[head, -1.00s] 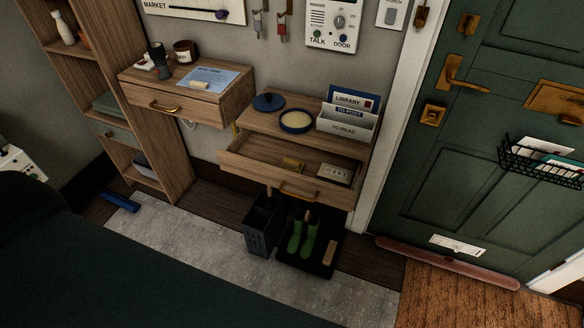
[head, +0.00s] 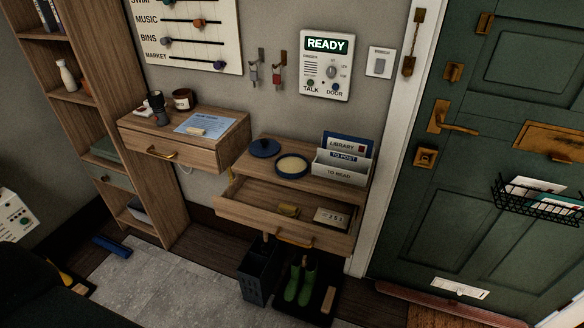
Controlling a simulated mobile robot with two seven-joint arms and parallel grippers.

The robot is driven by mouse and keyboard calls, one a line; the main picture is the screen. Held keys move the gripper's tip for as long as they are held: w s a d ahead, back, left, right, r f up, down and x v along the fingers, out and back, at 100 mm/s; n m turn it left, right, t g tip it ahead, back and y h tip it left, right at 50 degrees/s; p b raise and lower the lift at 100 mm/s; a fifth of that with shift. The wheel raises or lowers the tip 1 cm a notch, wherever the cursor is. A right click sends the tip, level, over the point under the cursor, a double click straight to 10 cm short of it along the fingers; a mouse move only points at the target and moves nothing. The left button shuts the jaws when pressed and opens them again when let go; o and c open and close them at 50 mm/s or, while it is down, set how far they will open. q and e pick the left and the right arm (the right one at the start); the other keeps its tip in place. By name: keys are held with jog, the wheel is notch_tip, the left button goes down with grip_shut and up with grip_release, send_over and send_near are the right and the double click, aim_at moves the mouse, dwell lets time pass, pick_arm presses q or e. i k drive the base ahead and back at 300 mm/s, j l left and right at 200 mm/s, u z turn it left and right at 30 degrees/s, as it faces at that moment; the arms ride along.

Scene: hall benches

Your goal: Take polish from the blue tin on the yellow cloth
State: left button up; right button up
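The blue tin (head: 292,166) stands open on top of the right-hand wall cabinet, with pale cream polish inside. Its blue lid (head: 264,147) lies beside it to the left. A small yellow-brown item (head: 288,210) lies in the open drawer below; I cannot tell whether it is the yellow cloth. Another yellow patch (head: 72,280) shows low at the left, partly hidden by a dark shape. Neither of my grippers is in view.
The drawer (head: 270,219) is pulled out and also holds a number block (head: 331,217). A letter rack (head: 341,166) stands right of the tin. The left cabinet (head: 188,150) carries a paper and jars. Green boots (head: 299,284) stand below.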

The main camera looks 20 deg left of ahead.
aim_at(286, 210)
jog(key=i+l, duration=0.9)
jog(key=l, duration=0.2)
jog(key=u, duration=1.2)
